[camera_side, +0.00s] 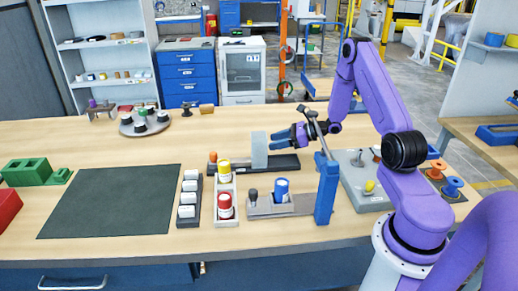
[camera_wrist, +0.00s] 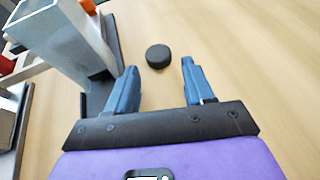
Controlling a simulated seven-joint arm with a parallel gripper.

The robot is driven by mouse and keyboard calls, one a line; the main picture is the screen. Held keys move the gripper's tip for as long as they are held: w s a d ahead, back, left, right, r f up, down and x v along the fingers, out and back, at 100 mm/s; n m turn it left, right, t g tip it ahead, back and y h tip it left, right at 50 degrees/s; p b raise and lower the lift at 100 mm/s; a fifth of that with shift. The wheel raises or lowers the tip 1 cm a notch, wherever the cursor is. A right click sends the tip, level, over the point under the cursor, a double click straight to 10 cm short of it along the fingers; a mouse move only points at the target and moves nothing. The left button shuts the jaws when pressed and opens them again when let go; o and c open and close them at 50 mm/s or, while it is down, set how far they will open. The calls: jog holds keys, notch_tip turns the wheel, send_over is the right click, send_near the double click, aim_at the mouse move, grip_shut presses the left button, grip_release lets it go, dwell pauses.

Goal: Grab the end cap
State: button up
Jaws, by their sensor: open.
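A black round disc (camera_wrist: 158,56), which looks like the end cap, lies flat on the wooden table in the wrist view. It sits just beyond my fingertips, roughly centred between them and apart from both. My gripper (camera_wrist: 159,67) is open and empty, with its two blue fingers spread to either side. In the side view my gripper (camera_side: 283,135) is low over the table, fingers toward the left, by the grey upright block (camera_side: 259,150). I cannot pick out the disc in the side view; the block may hide it.
In the wrist view the grey block (camera_wrist: 62,35) and its dark base stand close to my left finger. In the side view, a blue post (camera_side: 326,188) and a blue-labelled spool (camera_side: 281,190) stand in front. A round turntable (camera_side: 145,124) is back left. Bare table lies behind the block.

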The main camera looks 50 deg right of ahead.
jog(key=shift+x, duration=2.8)
jog(key=shift+s+a+f, duration=0.1)
jog(key=shift+s, duration=0.05)
jog(key=c, duration=0.8)
